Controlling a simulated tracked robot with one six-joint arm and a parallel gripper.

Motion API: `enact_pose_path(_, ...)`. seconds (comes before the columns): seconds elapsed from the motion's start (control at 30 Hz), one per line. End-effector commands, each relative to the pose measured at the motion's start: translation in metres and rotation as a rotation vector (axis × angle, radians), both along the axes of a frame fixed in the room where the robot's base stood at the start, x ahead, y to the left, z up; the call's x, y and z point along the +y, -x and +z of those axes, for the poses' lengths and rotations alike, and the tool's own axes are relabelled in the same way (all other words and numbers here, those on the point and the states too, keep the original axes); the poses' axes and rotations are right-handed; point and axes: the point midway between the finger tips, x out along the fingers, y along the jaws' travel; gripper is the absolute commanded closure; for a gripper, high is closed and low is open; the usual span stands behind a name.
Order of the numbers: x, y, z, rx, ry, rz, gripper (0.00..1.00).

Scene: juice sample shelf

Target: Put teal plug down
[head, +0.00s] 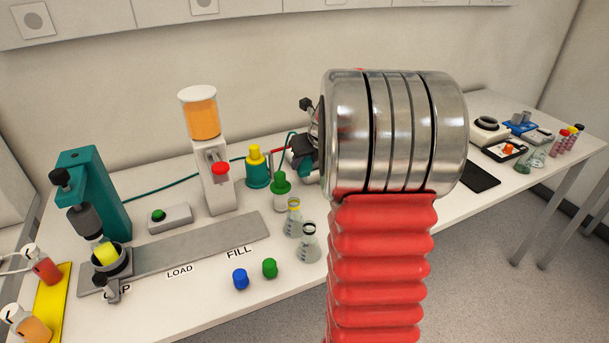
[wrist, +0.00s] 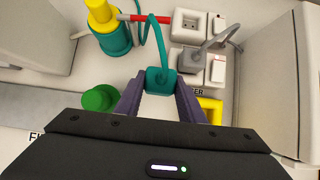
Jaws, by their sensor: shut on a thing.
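The teal plug (wrist: 161,80) is between the two purple fingers of my gripper (wrist: 160,92) in the wrist view. The fingers are shut on it. A teal cable (wrist: 157,40) rises from the plug and curves away. I cannot tell the plug's exact height above the bench.
A teal container with a yellow top (wrist: 108,30) stands left of the plug, with a green-topped bottle (wrist: 99,98) nearer. A socket box (wrist: 190,22) and a grey plug (wrist: 187,60) are at the right. Blue (head: 240,278) and green (head: 270,268) caps lie on the front bench.

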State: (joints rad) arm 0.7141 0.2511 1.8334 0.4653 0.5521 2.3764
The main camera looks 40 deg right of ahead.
Motion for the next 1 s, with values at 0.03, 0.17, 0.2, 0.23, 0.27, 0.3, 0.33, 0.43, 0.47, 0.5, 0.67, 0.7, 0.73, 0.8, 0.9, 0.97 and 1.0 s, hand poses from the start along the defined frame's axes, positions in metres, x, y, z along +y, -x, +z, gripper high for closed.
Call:
enact_pose_path(0.03,0.0,0.0,0.0,0.0,0.0,0.0,0.95)
enact_pose_path(0.17,0.0,0.0,-0.011,0.0,-0.002,-0.001,0.95)
enact_pose_path(0.2,0.0,0.0,-0.016,0.0,-0.002,-0.001,0.95)
enact_pose_path(0.23,0.0,0.0,-0.02,0.001,-0.002,-0.001,0.95)
enact_pose_path(0.27,0.0,0.001,-0.025,0.001,-0.003,-0.002,0.95)
enact_pose_path(0.3,0.0,0.001,-0.032,0.001,-0.003,-0.002,0.95)
enact_pose_path(0.33,0.0,0.001,-0.036,0.002,-0.003,-0.002,0.95)
enact_pose_path(0.43,-0.001,0.0,-0.046,0.0,-0.001,-0.002,0.95)
enact_pose_path(0.47,-0.001,0.0,-0.048,0.0,-0.001,-0.002,0.95)
enact_pose_path(0.5,-0.001,0.0,-0.049,0.0,0.0,-0.002,0.95)
enact_pose_path(0.67,-0.001,0.0,-0.05,-0.001,0.001,-0.001,0.95)
enact_pose_path(0.7,-0.001,0.001,-0.05,-0.001,0.001,-0.001,0.95)
enact_pose_path(0.73,-0.001,0.0,-0.05,-0.001,0.001,-0.001,0.95)
enact_pose_path(0.8,-0.001,0.001,-0.05,0.0,0.0,-0.002,0.95)
enact_pose_path(0.9,-0.001,0.001,-0.051,0.0,0.0,-0.002,0.6)
enact_pose_path(0.97,-0.001,0.001,-0.051,0.0,0.0,-0.002,0.55)
enact_pose_path(1.0,-0.001,0.001,-0.051,0.0,0.0,-0.002,0.53)
